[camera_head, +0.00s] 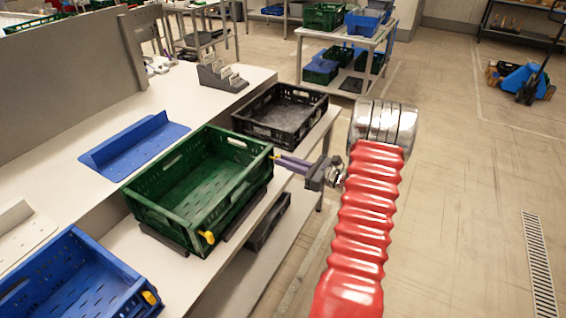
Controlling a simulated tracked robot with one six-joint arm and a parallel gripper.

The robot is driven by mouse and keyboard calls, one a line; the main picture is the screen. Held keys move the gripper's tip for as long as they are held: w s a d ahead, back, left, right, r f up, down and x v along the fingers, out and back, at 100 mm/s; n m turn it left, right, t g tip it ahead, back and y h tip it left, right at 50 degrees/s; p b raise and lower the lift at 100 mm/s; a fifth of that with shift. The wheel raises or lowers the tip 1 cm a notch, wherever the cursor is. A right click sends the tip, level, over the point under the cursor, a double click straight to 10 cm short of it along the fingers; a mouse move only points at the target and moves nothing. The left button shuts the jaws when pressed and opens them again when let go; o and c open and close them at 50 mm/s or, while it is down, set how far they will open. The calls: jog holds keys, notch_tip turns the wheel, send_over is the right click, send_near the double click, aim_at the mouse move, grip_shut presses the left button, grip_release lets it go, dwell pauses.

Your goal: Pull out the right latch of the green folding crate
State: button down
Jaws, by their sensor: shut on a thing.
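The green folding crate (166,168) stands open and empty on the conveyor shelf in the middle left. One yellow latch (208,237) shows at its near right corner. My gripper (277,158) is at the crate's far right corner, reaching in from the right with purple fingers. It is shut on the right latch (273,156), of which only a tiny yellow bit shows at the fingertips. The rest of that latch is hidden by the fingers, and I cannot tell how far out it is.
A black crate (318,103) stands just behind the green crate. A blue crate (148,285) with a yellow latch is at the lower left. A blue tray (107,148) lies on the white table (60,160). The floor (460,200) to the right is clear.

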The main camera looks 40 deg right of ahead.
jog(key=c, duration=1.8)
grip_release()
jog(key=shift+s, duration=0.1)
jog(key=v, duration=1.3)
jog(key=shift+s+d, duration=0.15)
jog(key=shift+s, duration=0.2)
